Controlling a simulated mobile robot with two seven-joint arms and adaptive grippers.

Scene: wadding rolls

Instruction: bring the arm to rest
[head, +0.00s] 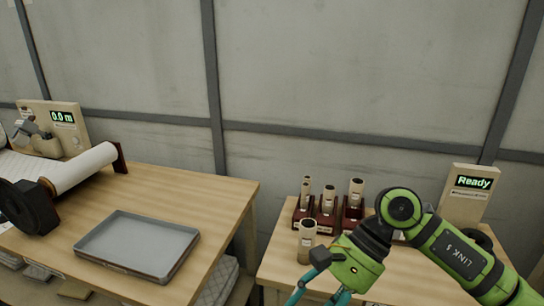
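My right arm (462,254) comes in from the right, green and black, over the right-hand table. Its gripper (314,298) points down and to the left at the table's front. The teal fingers stand apart with nothing seen between them; their tips are cut off by the lower picture edge. My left gripper is not in view.
Several cardboard tubes (328,196) stand in dark red holders behind my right gripper; a single tube (307,236) stands in front. A "Ready" display (472,182) stands at the back right. The left table holds a grey tray (139,245) and a white roll (84,167).

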